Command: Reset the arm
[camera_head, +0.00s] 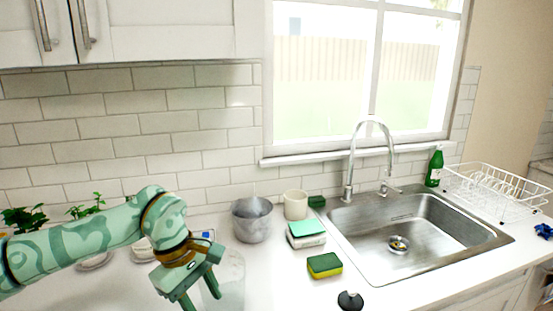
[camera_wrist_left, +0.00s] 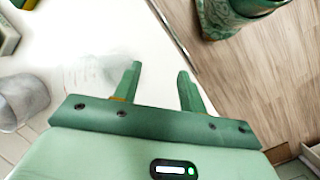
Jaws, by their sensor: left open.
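My left arm comes in from the left in the head view, and its gripper (camera_head: 200,290) points down over the counter left of the sink. The left wrist view shows the same gripper (camera_wrist_left: 158,82) with its two green fingers apart and nothing between them. Below the fingers are the white counter (camera_wrist_left: 85,30) and its front edge, with the wooden floor (camera_wrist_left: 235,85) beyond. A translucent container (camera_head: 232,275) stands just right of the gripper in the head view, partly behind it. My right gripper is not in view.
A grey pot (camera_head: 252,220), a cream mug (camera_head: 295,205), stacked sponges (camera_head: 306,234) and a green-yellow sponge (camera_head: 324,266) stand between my gripper and the sink (camera_head: 420,240). A black stopper (camera_head: 350,301) lies near the front. A green bottle (camera_head: 434,168) and dish rack (camera_head: 495,190) are right.

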